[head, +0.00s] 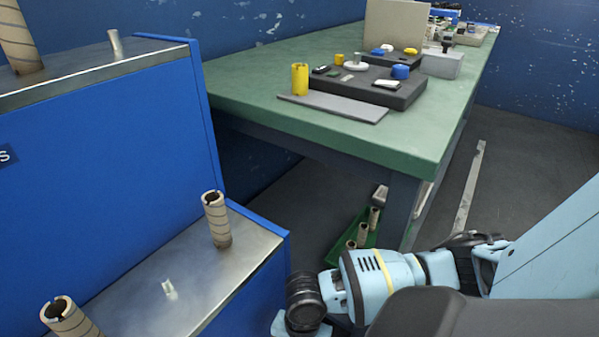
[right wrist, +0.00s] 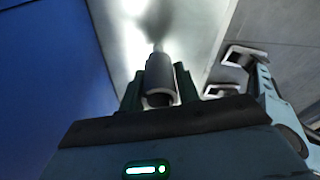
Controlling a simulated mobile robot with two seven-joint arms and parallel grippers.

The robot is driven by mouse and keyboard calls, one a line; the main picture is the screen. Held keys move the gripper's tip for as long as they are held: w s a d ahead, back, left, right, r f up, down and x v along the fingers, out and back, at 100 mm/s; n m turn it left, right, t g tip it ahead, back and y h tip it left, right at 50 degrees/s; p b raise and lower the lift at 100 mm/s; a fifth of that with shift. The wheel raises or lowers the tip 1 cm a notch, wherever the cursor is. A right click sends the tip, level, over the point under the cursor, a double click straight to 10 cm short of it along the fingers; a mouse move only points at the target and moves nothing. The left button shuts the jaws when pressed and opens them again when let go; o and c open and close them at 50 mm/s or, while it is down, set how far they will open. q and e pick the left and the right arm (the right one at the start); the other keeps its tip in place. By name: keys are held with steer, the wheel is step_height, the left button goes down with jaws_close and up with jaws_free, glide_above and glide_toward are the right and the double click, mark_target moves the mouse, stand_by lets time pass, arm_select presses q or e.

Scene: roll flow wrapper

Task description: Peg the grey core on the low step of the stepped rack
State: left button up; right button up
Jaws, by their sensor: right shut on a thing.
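The stepped rack is blue with steel tops. Its low step (head: 205,270) has a short bare pale peg (head: 169,290) between two brown cardboard cores, one behind (head: 217,220) and one in front (head: 68,318). In the right wrist view, my right gripper (right wrist: 158,90) is shut on the grey core (right wrist: 160,78), its open end facing the camera. Bright steel and a dark blurred streak lie beyond it; I cannot tell whether it touches a peg. In the head view the core and right fingertips are hidden. My left gripper (right wrist: 232,72) appears at the right wrist view's right, fingers apart and empty.
The high step (head: 85,80) carries another brown core (head: 18,38) and a bare peg (head: 115,42). A green workbench (head: 240,85) with assorted parts stands behind. A green tray (head: 345,230) with several cores is on the floor beside the rack.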

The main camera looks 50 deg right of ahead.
arm_select(q)
steer(key=shift+s, duration=0.15)
arm_select(e)
steer(key=shift+f, duration=0.7)
stand_by(0.5)
arm_select(q)
steer(key=shift+f+b, duration=0.4)
steer(key=shift+f, duration=0.05)
arm_select(e)
steer(key=shift+f, duration=1.05)
arm_select(q)
steer(key=shift+r, duration=0.25)
arm_select(e)
steer(key=shift+f, duration=0.1)
steer(key=o, duration=1.6)
steer(key=shift+r+p, duration=3.75)
steer(key=shift+r, duration=0.3)
arm_select(q)
step_height(320, 180, up, 8)
steer(key=w, duration=0.2)
steer(key=shift+f+t, duration=0.15)
steer(key=shift+t, duration=0.25)
